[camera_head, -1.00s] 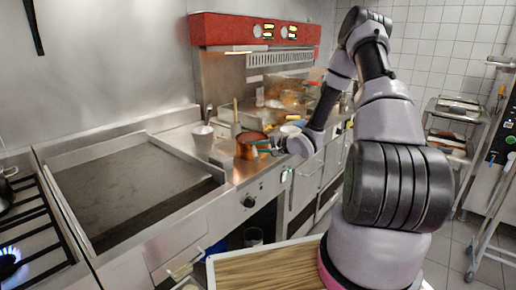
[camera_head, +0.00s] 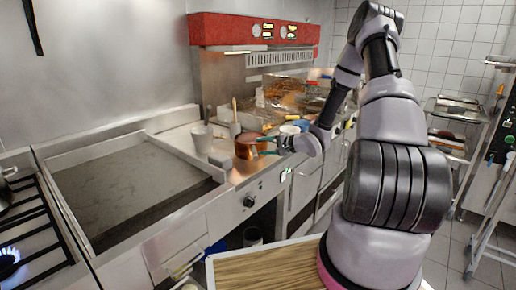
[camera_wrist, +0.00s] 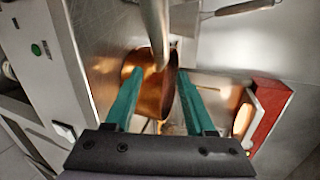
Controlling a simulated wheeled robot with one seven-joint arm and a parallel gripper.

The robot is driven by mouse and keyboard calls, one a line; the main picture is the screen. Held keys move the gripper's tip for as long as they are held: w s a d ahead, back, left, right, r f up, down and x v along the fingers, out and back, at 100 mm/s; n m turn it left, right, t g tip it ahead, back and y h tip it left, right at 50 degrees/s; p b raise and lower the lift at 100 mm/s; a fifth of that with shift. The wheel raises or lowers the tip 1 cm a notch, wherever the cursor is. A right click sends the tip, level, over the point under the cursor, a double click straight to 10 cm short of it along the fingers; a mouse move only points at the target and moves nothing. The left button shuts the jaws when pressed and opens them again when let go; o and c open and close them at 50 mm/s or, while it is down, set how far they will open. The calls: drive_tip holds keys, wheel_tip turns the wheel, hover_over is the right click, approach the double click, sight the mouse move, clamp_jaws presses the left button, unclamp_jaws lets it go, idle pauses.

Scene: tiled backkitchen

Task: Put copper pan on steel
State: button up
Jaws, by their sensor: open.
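The copper pan (camera_head: 245,149) stands on the steel counter (camera_head: 222,172), to the right of the large flat griddle (camera_head: 130,185). My gripper (camera_head: 262,145) reaches it from the right. In the wrist view the copper pan (camera_wrist: 150,90) shows between the two green fingers of my gripper (camera_wrist: 160,74), which are apart. A pale metal handle crosses over the pan there. Whether either finger touches the pan cannot be told. In the head view the fingers are small and partly hide the pan's right side.
A white cup (camera_head: 202,138) stands left of the pan. Behind are utensils and a red-topped unit (camera_head: 255,30). A lit gas burner (camera_head: 10,262) is at far left. The griddle is bare.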

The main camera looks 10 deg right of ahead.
drive_tip(key=v, duration=0.8)
drive_tip(key=d+r+n+g+h, duration=0.1)
drive_tip(key=d+r+n+h, duration=0.3)
drive_tip(key=r+h, duration=0.55)
drive_tip(key=s+d+r+g+h, duration=0.1)
drive_tip(key=s+r, duration=0.3)
drive_tip(key=r, duration=0.2)
drive_tip(key=s+d+r, duration=0.1)
drive_tip(key=s+r, duration=0.2)
drive_tip(key=r, duration=0.3)
drive_tip(key=s+a+r+n+y, duration=0.1)
drive_tip(key=s+a+r, duration=0.2)
drive_tip(key=s, duration=0.4)
drive_tip(key=s+a+r+n+g+y, duration=0.1)
drive_tip(key=s+a+r, duration=0.2)
drive_tip(key=s, duration=0.5)
drive_tip(key=s+a+r+n+g+y, duration=0.1)
drive_tip(key=s+a+r, duration=0.2)
drive_tip(key=s+a, duration=0.2)
drive_tip(key=s, duration=0.2)
drive_tip(key=shift+s+a+r, duration=0.3)
drive_tip(key=shift+s+a, duration=0.05)
drive_tip(key=shift+s, duration=0.05)
